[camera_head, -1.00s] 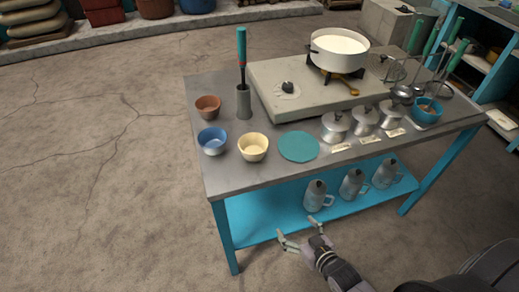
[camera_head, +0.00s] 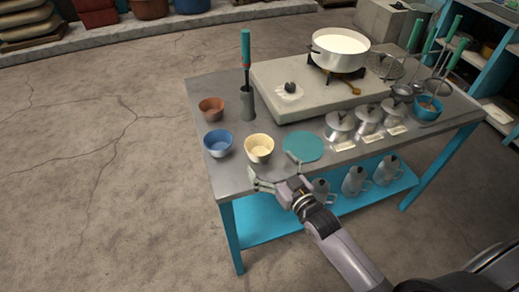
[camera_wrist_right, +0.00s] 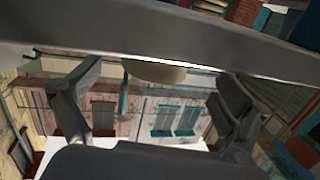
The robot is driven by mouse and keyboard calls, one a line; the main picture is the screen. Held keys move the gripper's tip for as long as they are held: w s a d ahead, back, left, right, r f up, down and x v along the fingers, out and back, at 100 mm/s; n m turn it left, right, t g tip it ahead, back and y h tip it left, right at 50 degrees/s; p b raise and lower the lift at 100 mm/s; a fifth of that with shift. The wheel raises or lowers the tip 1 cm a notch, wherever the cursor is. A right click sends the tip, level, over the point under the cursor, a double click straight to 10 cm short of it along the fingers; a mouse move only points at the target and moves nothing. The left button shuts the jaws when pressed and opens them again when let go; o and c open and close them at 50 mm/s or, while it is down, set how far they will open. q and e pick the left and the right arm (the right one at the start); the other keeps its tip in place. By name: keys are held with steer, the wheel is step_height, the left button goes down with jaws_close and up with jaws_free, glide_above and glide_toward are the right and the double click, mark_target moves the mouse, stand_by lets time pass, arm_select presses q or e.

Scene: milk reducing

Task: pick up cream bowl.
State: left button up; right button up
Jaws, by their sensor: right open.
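The cream bowl (camera_head: 259,149) stands upright on the grey metal table (camera_head: 240,186), near its front edge. Its pale underside shows over the table edge in the right wrist view (camera_wrist_right: 153,72), between my two fingers. My right gripper (camera_head: 271,168) is at the front edge of the table, just in front of the bowl. Its fingers are spread apart, with nothing between them, and appear apart from the bowl. My left gripper is not in view.
A blue bowl (camera_head: 218,143) stands left of the cream bowl and a brown bowl (camera_head: 211,109) behind it. A teal disc (camera_head: 303,146) lies to the right. A grey cylinder (camera_head: 248,104) holds a tool. A stove (camera_head: 310,92) bears a white pot (camera_head: 340,50).

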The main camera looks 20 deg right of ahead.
mark_target(253, 142)
steer(key=shift+p+x, duration=0.35)
steer(key=shift+x, duration=3.2)
steer(key=shift+f, duration=0.1)
steer(key=shift+d, duration=0.1)
steer(key=c, duration=1.3)
